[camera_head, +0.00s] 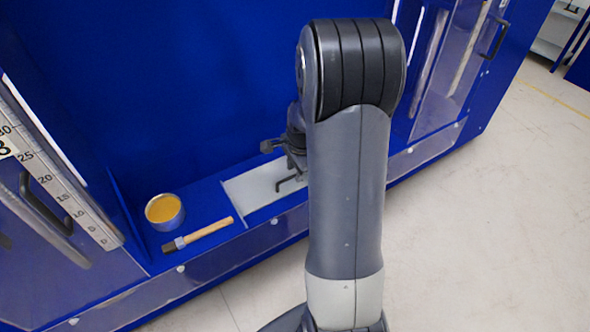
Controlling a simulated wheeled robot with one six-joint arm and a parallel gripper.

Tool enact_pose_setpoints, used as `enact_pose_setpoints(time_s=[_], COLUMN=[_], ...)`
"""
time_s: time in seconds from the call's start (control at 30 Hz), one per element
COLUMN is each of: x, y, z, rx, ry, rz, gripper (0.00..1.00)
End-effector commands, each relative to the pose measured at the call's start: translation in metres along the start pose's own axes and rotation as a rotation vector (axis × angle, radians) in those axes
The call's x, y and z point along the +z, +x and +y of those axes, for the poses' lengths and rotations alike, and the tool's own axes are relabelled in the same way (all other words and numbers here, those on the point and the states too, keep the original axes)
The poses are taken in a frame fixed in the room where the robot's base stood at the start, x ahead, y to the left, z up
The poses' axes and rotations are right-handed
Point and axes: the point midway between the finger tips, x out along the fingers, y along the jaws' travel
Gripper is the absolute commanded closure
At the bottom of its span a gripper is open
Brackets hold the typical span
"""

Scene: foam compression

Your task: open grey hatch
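The grey hatch (252,193) is a light grey panel lying flat and closed in the blue ledge, left of my arm. A dark handle (288,182) stands on its right part. My gripper (282,163) is just above the hatch, close to the handle. My arm hides part of the gripper and the right side of the hatch. I cannot tell whether the fingers are open or touch the handle.
A tin with yellow contents (164,210) and a wooden-handled brush (199,234) sit on the ledge to the left. A clear door with a ruler scale (62,185) and black handle is at far left. Another clear door (447,60) is at right. The pale floor (480,220) is clear.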

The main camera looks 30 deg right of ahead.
Motion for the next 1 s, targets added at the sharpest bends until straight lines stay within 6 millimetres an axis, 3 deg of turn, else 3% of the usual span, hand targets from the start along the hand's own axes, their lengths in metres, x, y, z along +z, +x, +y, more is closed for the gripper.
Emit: enact_pose_setpoints(time_s=[0.4, 0.77, 1.0], x=[0.0001, 0.0, 0.0], y=[0.0077, 0.0074, 0.0073], z=[0.0, 0.0, -0.0001], rx=[-0.001, -0.001, -0.001], ry=[0.0, 0.0, 0.0], rz=[0.0, 0.0, 0.0], gripper=[0.7, 1.0, 1.0])
